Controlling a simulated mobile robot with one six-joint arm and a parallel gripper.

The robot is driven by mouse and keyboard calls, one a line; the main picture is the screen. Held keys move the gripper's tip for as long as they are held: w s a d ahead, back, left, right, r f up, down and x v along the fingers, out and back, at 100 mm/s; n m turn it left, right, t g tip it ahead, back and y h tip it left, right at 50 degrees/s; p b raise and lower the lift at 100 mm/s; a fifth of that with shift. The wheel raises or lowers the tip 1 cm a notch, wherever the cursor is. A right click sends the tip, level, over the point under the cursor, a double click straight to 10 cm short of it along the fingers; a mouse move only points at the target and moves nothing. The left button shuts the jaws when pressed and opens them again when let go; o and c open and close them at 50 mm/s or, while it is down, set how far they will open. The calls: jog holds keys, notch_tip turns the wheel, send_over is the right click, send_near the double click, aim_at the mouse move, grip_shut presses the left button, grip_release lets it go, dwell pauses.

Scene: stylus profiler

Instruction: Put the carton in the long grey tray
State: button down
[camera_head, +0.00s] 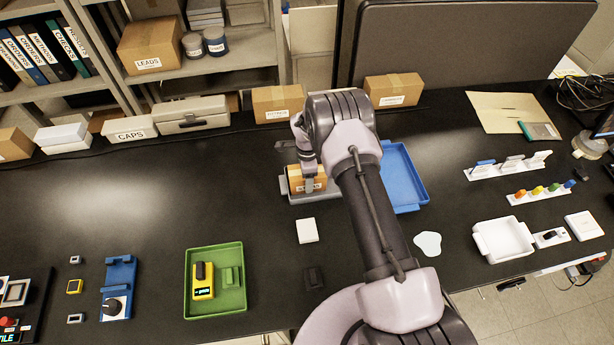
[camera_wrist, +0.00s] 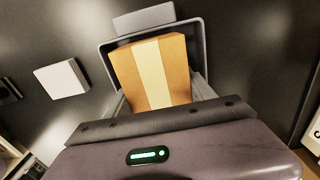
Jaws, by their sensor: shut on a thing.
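The carton (camera_wrist: 152,72) is a small brown box with a pale tape strip. My gripper (camera_wrist: 155,102) is shut on it, with a finger at each side. In the head view the carton (camera_head: 309,184) shows below my wrist, partly hidden by my gripper (camera_head: 308,180). The long grey tray (camera_head: 287,189) lies under and around the carton, and my arm covers part of it. In the wrist view the tray's rim (camera_wrist: 203,50) frames the carton on the far side and both sides. I cannot tell whether the carton touches the tray floor.
A blue tray (camera_head: 408,180) lies right of the grey tray, partly behind my arm. A white block (camera_head: 307,230) lies in front of it. A green tray (camera_head: 217,305) holds a yellow device. Larger cartons (camera_head: 278,103) stand at the back edge. The table's left middle is clear.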

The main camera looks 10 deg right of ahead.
jog(key=shift+f+b, duration=0.2)
jog(key=shift+b, duration=0.1)
jog(key=shift+c, duration=1.6)
grip_release()
jog(key=shift+r, duration=0.1)
